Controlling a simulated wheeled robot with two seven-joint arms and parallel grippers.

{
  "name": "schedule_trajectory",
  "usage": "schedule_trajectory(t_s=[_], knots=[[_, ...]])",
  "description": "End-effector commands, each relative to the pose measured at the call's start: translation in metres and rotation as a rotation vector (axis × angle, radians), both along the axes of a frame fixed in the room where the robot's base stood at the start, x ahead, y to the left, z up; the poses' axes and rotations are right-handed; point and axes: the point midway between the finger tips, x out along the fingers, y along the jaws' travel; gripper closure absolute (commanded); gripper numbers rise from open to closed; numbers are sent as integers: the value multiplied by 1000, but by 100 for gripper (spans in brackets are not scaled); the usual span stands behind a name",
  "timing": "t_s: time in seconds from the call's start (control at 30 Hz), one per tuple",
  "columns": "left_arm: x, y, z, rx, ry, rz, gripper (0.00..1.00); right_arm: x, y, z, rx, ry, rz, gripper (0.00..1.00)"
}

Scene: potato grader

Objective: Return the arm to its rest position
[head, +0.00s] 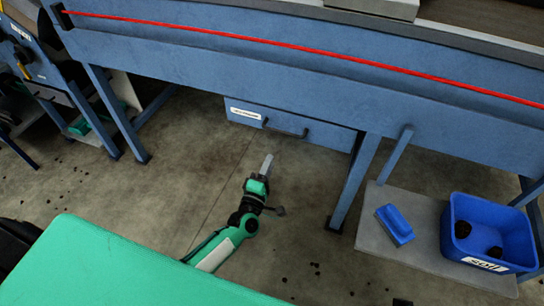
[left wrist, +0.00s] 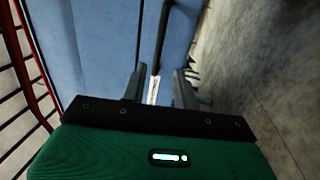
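My left arm, green and black, reaches forward over the floor in the head view. My left gripper (head: 267,163) is in front of the blue drawer (head: 318,131) under the machine, apart from its black handle (head: 285,131). In the left wrist view the two dark fingers of my left gripper (left wrist: 160,86) stand apart with nothing held between them. The drawer's blue front (left wrist: 105,35) and dark handle (left wrist: 162,38) show beyond the fingers. My right gripper is in neither view.
The long blue machine frame (head: 200,60) with a red line crosses the back. At the right, a grey platform (head: 375,237) bears a blue brush-like block (head: 395,224) and a blue bin (head: 451,253) with dark lumps inside. Open concrete floor (head: 180,190) surrounds my left arm, with scattered dark bits.

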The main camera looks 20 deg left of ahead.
Motion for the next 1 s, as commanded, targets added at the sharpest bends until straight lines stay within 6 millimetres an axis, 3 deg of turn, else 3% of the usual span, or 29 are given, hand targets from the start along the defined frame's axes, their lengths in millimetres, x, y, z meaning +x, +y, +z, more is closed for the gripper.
schedule_trajectory(t_s=[0.67, 0.87, 1.0], knots=[[-5, -4, 0, 17, 7, -13, 70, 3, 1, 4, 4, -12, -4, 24], [-26, -37, -2, 204, 92, -150, 70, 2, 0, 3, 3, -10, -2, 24], [-54, -64, -9, 429, 183, -288, 70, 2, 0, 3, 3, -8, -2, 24]])
